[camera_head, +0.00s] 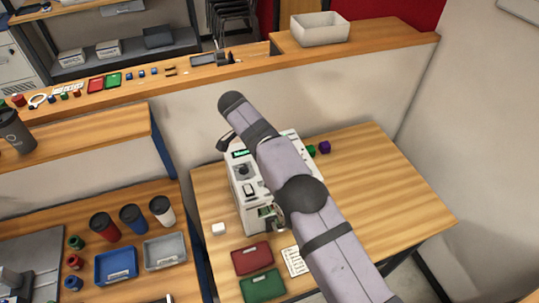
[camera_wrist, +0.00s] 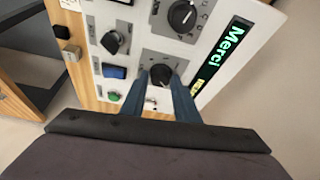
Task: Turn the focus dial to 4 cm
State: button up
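The white laser marker (camera_head: 247,208) stands on the wooden table, partly hidden by my arm in the head view. The wrist view shows its panel close up, with a large black dial (camera_wrist: 182,15), a second black dial (camera_wrist: 112,42) and a third dark dial (camera_wrist: 160,74). Their labels are too small to read, so I cannot tell which is the focus dial or its setting. My gripper (camera_wrist: 160,80) has its two blue fingers on either side of the third dial. I cannot tell whether they touch it. The gripper is hidden in the head view.
The panel also has a lit green "Merci" display (camera_wrist: 222,57), a blue switch (camera_wrist: 114,71) and a green button (camera_wrist: 113,96). A red tray (camera_head: 252,260), a green tray (camera_head: 262,285) and a paper sheet (camera_head: 295,261) lie in front. The table's right side is clear.

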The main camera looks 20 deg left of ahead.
jog(key=o, duration=0.4)
jog(key=shift+s+a+r+b, duration=0.15)
jog(key=shift+a+r+b, duration=0.05)
jog(key=shift+r+b, duration=0.2)
jog(key=v, duration=0.4)
jog(key=shift+p+v, duration=1.1)
jog(key=shift+v, duration=0.1)
jog(key=shift+d, duration=0.1)
